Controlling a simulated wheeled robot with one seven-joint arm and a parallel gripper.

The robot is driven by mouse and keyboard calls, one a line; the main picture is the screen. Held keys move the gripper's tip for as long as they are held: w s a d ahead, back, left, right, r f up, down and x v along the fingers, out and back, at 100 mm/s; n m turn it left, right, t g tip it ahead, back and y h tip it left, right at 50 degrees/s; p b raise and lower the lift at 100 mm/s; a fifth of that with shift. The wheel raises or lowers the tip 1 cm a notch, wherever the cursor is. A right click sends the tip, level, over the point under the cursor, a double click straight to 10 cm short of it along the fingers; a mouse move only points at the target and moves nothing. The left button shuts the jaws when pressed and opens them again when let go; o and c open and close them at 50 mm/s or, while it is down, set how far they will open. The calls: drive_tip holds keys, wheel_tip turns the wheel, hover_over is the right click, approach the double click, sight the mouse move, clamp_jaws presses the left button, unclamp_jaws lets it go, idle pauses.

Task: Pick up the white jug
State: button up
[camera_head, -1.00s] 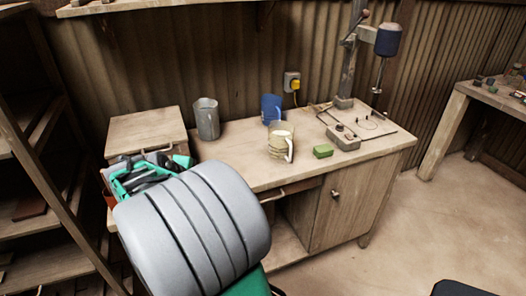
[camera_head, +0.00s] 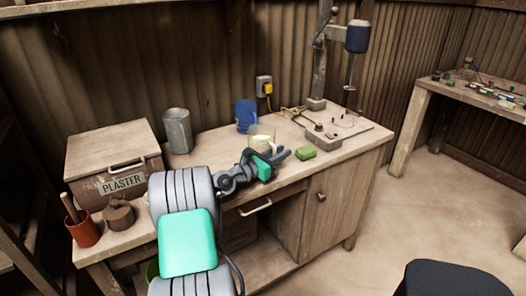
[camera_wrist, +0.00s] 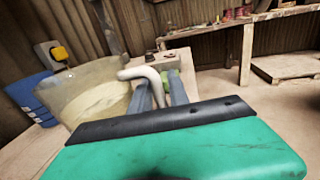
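The white jug (camera_head: 262,134) is a cloudy, cream-coloured vessel standing upright on the workbench. Its lower part is hidden behind my gripper (camera_head: 283,156) in the head view. In the wrist view the jug (camera_wrist: 98,92) is large at the left, with pale contents. Its curved white handle (camera_wrist: 143,73) reaches right and down to my gripper (camera_wrist: 160,90). The two grey fingers are apart, and the lower handle shows in the gap between them. I cannot tell whether either finger touches it.
A green block (camera_head: 306,152) lies close to the right of my gripper, before a drill-press stand (camera_head: 322,147). A plaster box (camera_head: 112,150) is at left.

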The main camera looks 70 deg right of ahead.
clamp_jaws()
idle(1.3)
drive_tip(key=shift+r, duration=0.15)
